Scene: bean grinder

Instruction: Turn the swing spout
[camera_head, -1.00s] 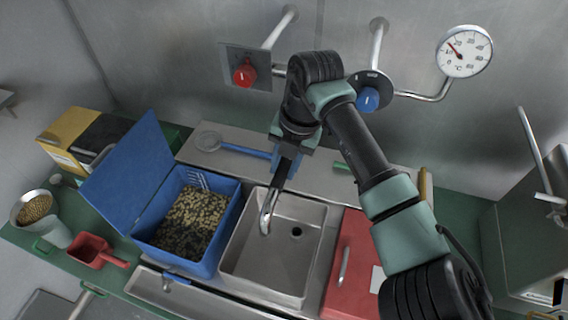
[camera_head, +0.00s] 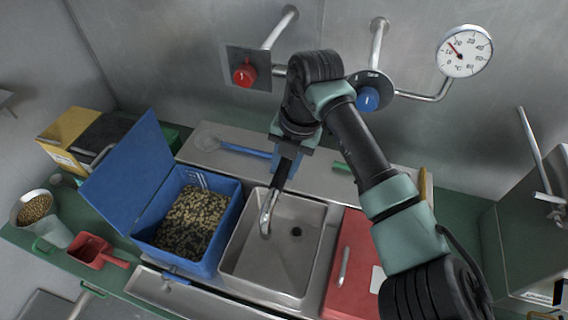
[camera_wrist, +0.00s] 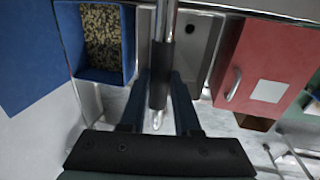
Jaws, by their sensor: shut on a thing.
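The swing spout (camera_head: 266,212) is a curved metal pipe over the left part of the steel sink (camera_head: 262,282). In the wrist view the spout (camera_wrist: 166,20) runs up the middle with a dark sleeve around it. My gripper (camera_head: 281,180) reaches down to the spout from behind the sink. In the wrist view its two blue fingers (camera_wrist: 161,92) stand on either side of the sleeve and are shut on the spout. The spout's base is hidden behind my gripper in the head view.
A blue bin of beans (camera_head: 212,238) with its lid raised stands left of the sink. A red lidded box (camera_head: 345,262) is at its right. Red (camera_head: 245,73) and blue (camera_head: 367,99) knobs and a temperature dial (camera_head: 465,51) are on the back wall. A red scoop (camera_head: 90,248) lies far left.

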